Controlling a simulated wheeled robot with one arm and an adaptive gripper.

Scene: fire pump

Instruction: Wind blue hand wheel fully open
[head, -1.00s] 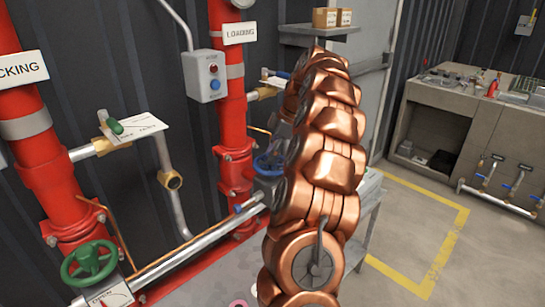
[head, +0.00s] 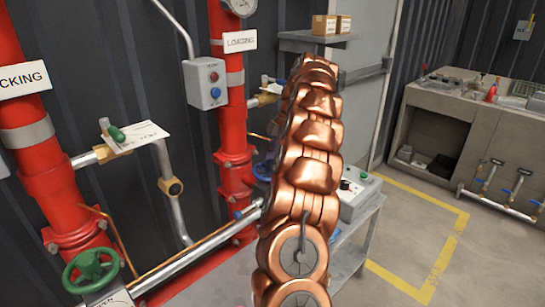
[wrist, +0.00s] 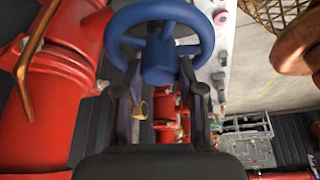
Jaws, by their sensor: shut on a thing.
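The blue hand wheel (wrist: 201,35) fills the upper middle of the wrist view, its rim and thick hub facing the camera. My gripper (wrist: 160,78) has its two dark fingers on either side of the wheel's near part and is shut on it. The exact contact of the fingertips is hard to see. In the head view only a small bluish part of the wheel (head: 262,171) shows at the left edge of my copper arm. The arm hides the rest of the wheel and most of the gripper there.
A green hand wheel (head: 90,270) sits on the lower left pipe. Red pipes (head: 232,120) stand close beside the arm. A grey control box (head: 205,84) is on the left. A grey cart (head: 362,235) stands right of the arm, with open floor (head: 410,235) beyond.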

